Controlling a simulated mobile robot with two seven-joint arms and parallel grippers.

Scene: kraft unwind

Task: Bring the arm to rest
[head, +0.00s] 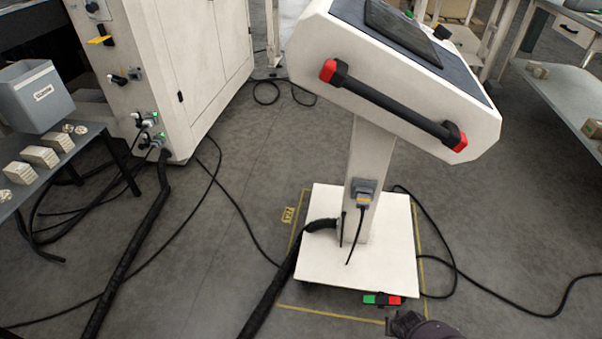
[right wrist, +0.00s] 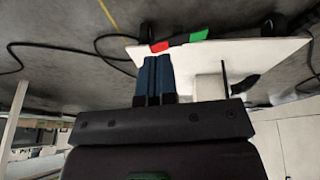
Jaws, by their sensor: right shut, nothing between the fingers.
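My right gripper (head: 404,322) shows only in part at the bottom edge of the head view, in front of the white pedestal base (head: 325,262). In the right wrist view its two blue fingers (right wrist: 153,62) are together, with nothing between them. The fingertips appear close to the red and green block (head: 382,299) at the base's front edge; the block also shows in the right wrist view (right wrist: 180,40). I cannot tell whether they touch it. My left gripper is in neither view.
A console (head: 400,85) with a black red-ended handle (head: 392,105) stands on the pedestal. Black cables (head: 130,255) cross the floor. A white cabinet (head: 165,70) and a table with a grey bin (head: 38,98) are left. A grey shelf (head: 565,95) is right.

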